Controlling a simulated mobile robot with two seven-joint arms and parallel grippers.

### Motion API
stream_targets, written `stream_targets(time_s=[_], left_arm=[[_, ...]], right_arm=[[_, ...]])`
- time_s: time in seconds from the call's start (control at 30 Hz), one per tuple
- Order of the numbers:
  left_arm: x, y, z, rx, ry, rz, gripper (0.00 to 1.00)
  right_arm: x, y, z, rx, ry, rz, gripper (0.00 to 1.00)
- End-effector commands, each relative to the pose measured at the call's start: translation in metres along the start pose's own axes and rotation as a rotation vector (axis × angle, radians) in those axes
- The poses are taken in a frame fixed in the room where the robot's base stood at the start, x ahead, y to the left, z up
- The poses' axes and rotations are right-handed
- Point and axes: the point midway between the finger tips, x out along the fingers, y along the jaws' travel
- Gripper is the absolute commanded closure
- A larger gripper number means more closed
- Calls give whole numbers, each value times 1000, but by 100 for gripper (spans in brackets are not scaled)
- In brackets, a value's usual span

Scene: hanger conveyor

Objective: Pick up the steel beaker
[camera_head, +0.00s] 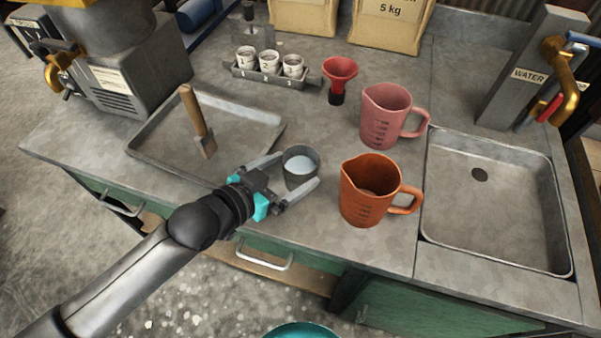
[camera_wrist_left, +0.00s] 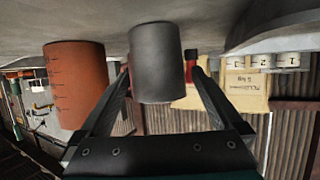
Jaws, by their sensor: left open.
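The steel beaker (camera_head: 300,167) is a small grey cylinder standing upright on the grey counter, with something pale inside. My left gripper (camera_head: 301,175) is open, with one finger on each side of the beaker in the head view. In the left wrist view, which is upside down, the beaker (camera_wrist_left: 157,62) shows ahead between the two fingers (camera_wrist_left: 158,85). I cannot tell whether either finger touches it. My right gripper is not in view.
An orange jug (camera_head: 367,190) stands close to the right of the beaker, with a pink jug (camera_head: 388,114) behind. A metal tray (camera_head: 150,153) with a wooden-handled tool (camera_head: 196,122) lies to the left. A sink (camera_head: 490,215) is at right. A red funnel (camera_head: 339,72) stands behind.

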Motion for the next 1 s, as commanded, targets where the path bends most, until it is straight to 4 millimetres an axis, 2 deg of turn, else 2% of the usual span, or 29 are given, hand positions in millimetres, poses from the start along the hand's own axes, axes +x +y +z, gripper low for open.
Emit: stream_targets(time_s=[0.27, 0.5, 0.63, 0.83, 1.0], left_arm=[[22, 1, 2, -1, 0, 1, 0], [56, 3, 5, 0, 0, 0, 0], [63, 3, 4, 0, -1, 0, 0], [63, 3, 4, 0, -1, 1, 0], [62, 3, 4, 0, -1, 0, 18]], right_arm=[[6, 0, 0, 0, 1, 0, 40], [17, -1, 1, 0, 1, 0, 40], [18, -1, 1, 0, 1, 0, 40], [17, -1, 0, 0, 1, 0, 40], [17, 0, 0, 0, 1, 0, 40]])
